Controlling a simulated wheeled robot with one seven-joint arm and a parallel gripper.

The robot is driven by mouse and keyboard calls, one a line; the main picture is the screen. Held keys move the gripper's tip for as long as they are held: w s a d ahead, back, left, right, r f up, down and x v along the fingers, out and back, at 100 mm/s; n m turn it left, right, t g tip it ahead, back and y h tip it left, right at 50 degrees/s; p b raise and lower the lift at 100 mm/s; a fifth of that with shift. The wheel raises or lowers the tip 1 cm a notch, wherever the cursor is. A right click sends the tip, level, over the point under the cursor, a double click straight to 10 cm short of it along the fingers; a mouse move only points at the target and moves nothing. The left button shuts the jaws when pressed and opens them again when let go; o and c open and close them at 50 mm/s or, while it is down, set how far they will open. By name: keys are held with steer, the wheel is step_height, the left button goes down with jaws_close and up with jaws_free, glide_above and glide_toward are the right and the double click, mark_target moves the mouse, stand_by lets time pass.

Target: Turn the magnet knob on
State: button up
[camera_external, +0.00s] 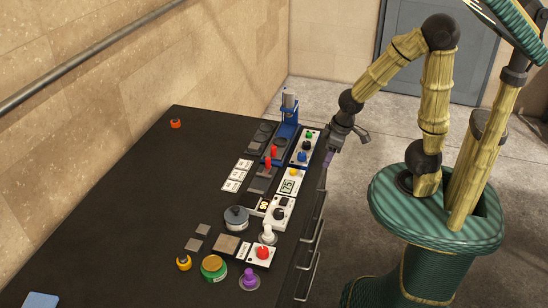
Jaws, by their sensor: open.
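A black table (120,200) carries several small devices along its right side. A white box with dark knobs (279,213) stands near the middle of the right edge, beside a round grey pot-like device (236,219). I cannot tell which knob is the magnet knob, as labels are too small to read. My gripper (347,146) is open, with its fingers spread, and appears empty. It is by the table's right edge, near the panel with green, black and blue knobs (303,147). I see no contact with any knob.
A blue upright press (288,115) stands at the back right, close to my gripper. The table's left part is mostly clear.

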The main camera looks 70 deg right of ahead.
steer(key=w+a+r+n, duration=0.1)
steer(key=w+a+n, duration=0.5)
steer(key=a+n, duration=0.15)
step_height(320, 180, up, 3)
steer(key=n+g+p, duration=0.2)
steer(key=n, duration=2)
glide_above(263, 250)
steer(key=shift+s+d+f+y, duration=0.1)
steer(key=shift+s+d+y, duration=0.2)
steer(key=shift+d, duration=0.2)
steer(key=shift+m, duration=0.25)
steer(key=f, duration=0.5)
steer(key=f+p, duration=0.1)
steer(key=f, duration=0.5)
steer(key=f+p, duration=0.1)
steer(key=f, duration=0.5)
steer(key=shift+w+a+f, duration=0.2)
steer(key=shift+w+a, duration=0.1)
steer(key=shift+a, duration=0.1)
steer(key=c, duration=1)
